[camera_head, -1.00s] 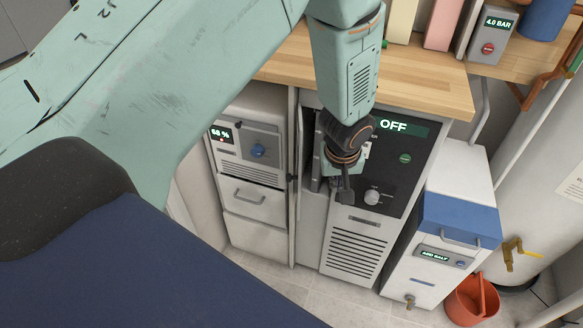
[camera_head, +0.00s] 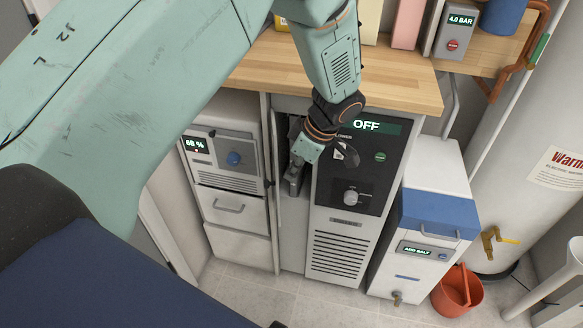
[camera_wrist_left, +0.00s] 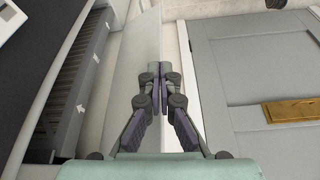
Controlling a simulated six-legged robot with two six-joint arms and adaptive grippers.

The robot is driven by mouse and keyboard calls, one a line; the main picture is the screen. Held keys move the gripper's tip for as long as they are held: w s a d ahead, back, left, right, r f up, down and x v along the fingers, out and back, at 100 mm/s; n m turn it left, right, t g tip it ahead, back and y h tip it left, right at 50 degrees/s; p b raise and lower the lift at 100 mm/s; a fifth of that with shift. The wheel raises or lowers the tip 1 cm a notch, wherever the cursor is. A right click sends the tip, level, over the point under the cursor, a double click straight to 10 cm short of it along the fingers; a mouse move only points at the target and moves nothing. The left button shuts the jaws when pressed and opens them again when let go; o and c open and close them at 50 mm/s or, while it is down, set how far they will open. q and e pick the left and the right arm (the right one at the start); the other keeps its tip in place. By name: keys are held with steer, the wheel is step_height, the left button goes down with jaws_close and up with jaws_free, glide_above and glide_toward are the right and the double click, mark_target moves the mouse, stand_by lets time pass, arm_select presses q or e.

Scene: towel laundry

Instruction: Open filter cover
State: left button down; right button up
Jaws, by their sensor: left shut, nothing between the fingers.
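The blower unit (camera_head: 340,259) has a black panel reading OFF, a round knob (camera_head: 350,197) and a slotted lower front. To its left a narrow upright panel (camera_head: 271,184) shows nearly edge-on and looks like the filter cover, standing out from the unit. A dark slotted filter with white arrows (camera_wrist_left: 78,92) is exposed in the left wrist view, beside a pale panel (camera_wrist_left: 135,80). My left gripper (camera_head: 293,182) is shut and empty at the gap between that panel and the unit. Its fingertips (camera_wrist_left: 160,78) overlap the pale panel's edge; I cannot tell whether they touch.
A white unit with drawers (camera_head: 230,202) stands at left. A white and blue salt unit (camera_head: 425,245) and a red bucket (camera_head: 459,291) stand at right. A wooden worktop (camera_head: 300,72) overhangs the blower. Tiled floor (camera_head: 300,309) is free in front.

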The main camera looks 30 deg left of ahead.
mark_target(266, 181)
arm_select(q)
steer(key=a+f, duration=0.1)
steer(key=f, duration=0.1)
steer(key=a+f+b, duration=0.1)
steer(key=a+f, duration=0.1)
steer(key=a+f+b, duration=0.1)
steer(key=a+f, duration=0.1)
steer(key=shift+s+f, duration=0.1)
steer(key=shift+s, duration=0.05)
steer(key=shift+a, duration=0.65)
steer(key=shift+s, duration=0.1)
steer(key=shift+s+a+m+b, duration=0.1)
steer(key=shift+a+m+b, duration=0.25)
steer(key=shift+m+b, duration=0.2)
steer(key=shift+s+a+m+t, duration=0.15)
steer(key=shift+a+m+t, duration=0.15)
steer(key=shift+a, duration=0.1)
steer(key=shift+a+b, duration=0.4)
steer(key=shift+b, duration=0.1)
